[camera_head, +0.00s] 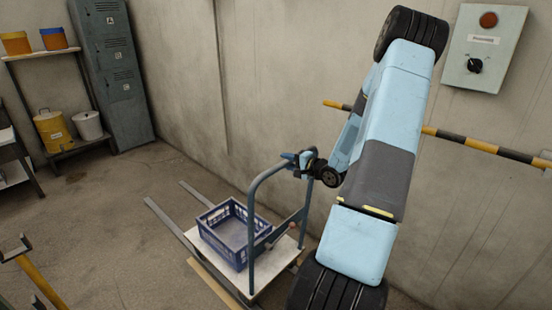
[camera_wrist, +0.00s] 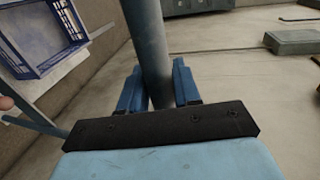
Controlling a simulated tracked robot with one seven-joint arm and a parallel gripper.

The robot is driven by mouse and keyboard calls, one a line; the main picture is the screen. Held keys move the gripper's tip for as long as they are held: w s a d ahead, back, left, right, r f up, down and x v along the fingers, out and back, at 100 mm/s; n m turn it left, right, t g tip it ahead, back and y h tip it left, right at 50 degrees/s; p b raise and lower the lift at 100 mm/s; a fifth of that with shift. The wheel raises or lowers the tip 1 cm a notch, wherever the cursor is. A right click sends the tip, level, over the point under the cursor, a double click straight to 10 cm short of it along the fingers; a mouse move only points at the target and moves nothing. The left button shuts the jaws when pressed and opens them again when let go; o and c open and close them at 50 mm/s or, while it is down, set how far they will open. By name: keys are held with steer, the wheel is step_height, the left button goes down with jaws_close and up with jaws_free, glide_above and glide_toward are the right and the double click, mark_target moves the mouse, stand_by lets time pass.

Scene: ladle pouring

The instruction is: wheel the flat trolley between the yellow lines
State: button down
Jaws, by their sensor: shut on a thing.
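The flat trolley has a pale deck (camera_head: 272,274) with a blue crate (camera_head: 226,262) on it and an upright grey-blue tube handle (camera_head: 252,215). My gripper (camera_head: 304,160) is shut on the top of the handle at its right side. In the wrist view, the two blue fingers of my gripper (camera_wrist: 160,88) stand on either side of the handle tube (camera_wrist: 146,35), and the crate (camera_wrist: 45,65) shows at the upper left. A tan strip (camera_head: 213,284) lies along the deck's left side; I cannot tell whether it is a yellow line. No clearly yellow floor line shows.
Two long grey bars (camera_head: 162,217) run out past the trolley's far end. A black and yellow rail (camera_head: 480,145) crosses the right wall below a control box (camera_head: 485,45). Grey lockers (camera_head: 118,75) and a shelf (camera_head: 40,54) stand at the back. Floor ahead is clear.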

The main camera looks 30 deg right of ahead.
steer(key=shift+s+d+f, duration=0.1)
steer(key=shift+s+d, duration=0.1)
steer(key=shift+s, duration=0.65)
steer(key=shift+s+d+f, duration=0.1)
steer(key=shift+s+d, duration=0.1)
steer(key=shift+s, duration=0.6)
steer(key=shift+s+d, duration=0.2)
steer(key=shift+s, duration=0.65)
steer(key=c, duration=0.9)
jaws_free()
steer(key=shift+w+r, duration=0.1)
steer(key=shift+d, duration=0.1)
steer(key=v, duration=1.3)
steer(key=shift+s+d, duration=0.15)
steer(key=shift+s, duration=0.25)
